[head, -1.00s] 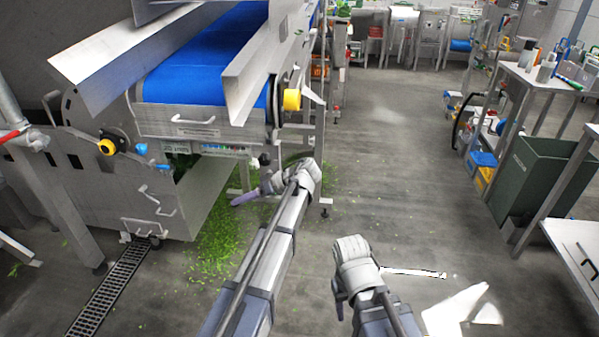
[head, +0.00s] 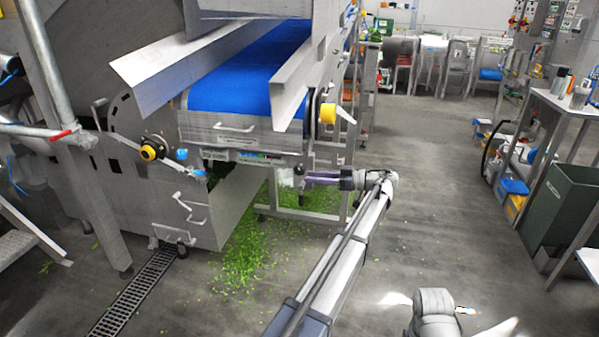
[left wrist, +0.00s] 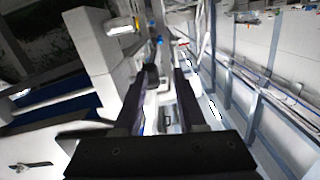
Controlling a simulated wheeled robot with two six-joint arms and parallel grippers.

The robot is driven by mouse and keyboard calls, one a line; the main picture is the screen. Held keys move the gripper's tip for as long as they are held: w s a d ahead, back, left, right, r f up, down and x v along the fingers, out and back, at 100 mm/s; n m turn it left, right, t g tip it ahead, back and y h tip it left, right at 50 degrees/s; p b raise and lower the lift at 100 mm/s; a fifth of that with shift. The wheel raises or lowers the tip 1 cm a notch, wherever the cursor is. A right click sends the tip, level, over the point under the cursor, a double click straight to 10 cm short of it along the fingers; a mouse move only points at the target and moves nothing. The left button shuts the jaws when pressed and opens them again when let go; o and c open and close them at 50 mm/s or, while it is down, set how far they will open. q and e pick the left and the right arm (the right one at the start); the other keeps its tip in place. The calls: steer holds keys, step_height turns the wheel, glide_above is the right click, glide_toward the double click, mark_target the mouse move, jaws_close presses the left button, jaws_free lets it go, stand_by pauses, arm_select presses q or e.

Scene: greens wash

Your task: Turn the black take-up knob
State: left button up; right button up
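My left gripper (head: 318,178) points left, close below the near right corner of the blue-belted conveyor (head: 250,85). In the left wrist view its two dark fingers (left wrist: 160,100) are apart, so it is open. A small dark shape (left wrist: 151,76), probably the black take-up knob, shows near the left fingertip there; I cannot tell whether it touches.
A yellow roller cap (head: 327,113) sits above my left gripper. Another yellow knob (head: 150,152) is on the machine's left side. Green scraps (head: 250,235) litter the floor by a drain grate (head: 140,290). A green bin (head: 560,205) stands right; the middle floor is clear.

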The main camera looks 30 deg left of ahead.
mark_target(300, 170)
arm_select(q)
steer(key=shift+w+a+r+n+y, duration=0.15)
steer(key=shift+w+r+n+y, duration=0.05)
steer(key=shift+w+r+n, duration=0.2)
steer(key=shift+w+a+r+n+y, duration=0.2)
steer(key=shift+w+n, duration=0.1)
steer(key=shift+w, duration=0.15)
steer(key=x, duration=0.7)
steer(key=shift+s+a, duration=0.2)
steer(key=shift+a, duration=0.1)
steer(key=shift+f, duration=0.1)
jaws_close()
